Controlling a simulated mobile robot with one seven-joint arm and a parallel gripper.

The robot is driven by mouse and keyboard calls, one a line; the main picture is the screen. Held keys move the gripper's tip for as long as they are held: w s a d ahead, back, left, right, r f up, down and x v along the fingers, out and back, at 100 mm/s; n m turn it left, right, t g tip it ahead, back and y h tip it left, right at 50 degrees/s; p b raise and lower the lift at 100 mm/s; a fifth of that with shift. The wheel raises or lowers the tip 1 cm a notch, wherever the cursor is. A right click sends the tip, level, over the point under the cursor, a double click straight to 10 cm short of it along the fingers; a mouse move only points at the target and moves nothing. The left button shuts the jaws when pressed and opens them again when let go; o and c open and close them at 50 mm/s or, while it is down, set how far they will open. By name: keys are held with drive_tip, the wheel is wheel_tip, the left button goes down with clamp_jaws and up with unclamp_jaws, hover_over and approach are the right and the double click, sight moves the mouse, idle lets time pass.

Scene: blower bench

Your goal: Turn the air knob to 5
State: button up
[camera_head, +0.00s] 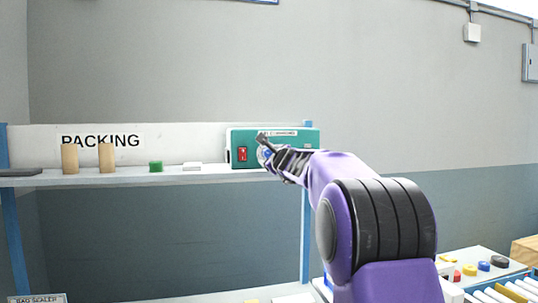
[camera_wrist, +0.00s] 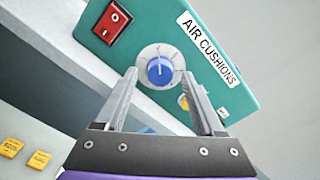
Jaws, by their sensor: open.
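The air knob (camera_wrist: 160,71) is blue with a pale pointer mark, on a white dial plate with tick marks. It sits on the front of a green box (camera_wrist: 237,98) labelled "AIR CUSHIONS" in the wrist view. The dial numbers are too small to read. My gripper (camera_wrist: 162,80) is open, its fingers on either side of the knob, with no clear contact visible. In the head view the green box (camera_head: 240,133) stands on the shelf, and my gripper (camera_head: 265,145) is in front of its face, covering most of the knob.
A red switch (camera_wrist: 113,23) is left of the knob, and a yellow knob (camera_wrist: 184,102) is close to the right finger. On the shelf (camera_head: 215,177) stand brown cylinders (camera_head: 106,158), a green item (camera_head: 156,166) and a white item (camera_head: 192,166). Wall space above is free.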

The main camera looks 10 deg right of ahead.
drive_tip(key=shift+w, duration=0.2)
clamp_jaws()
idle(0.3)
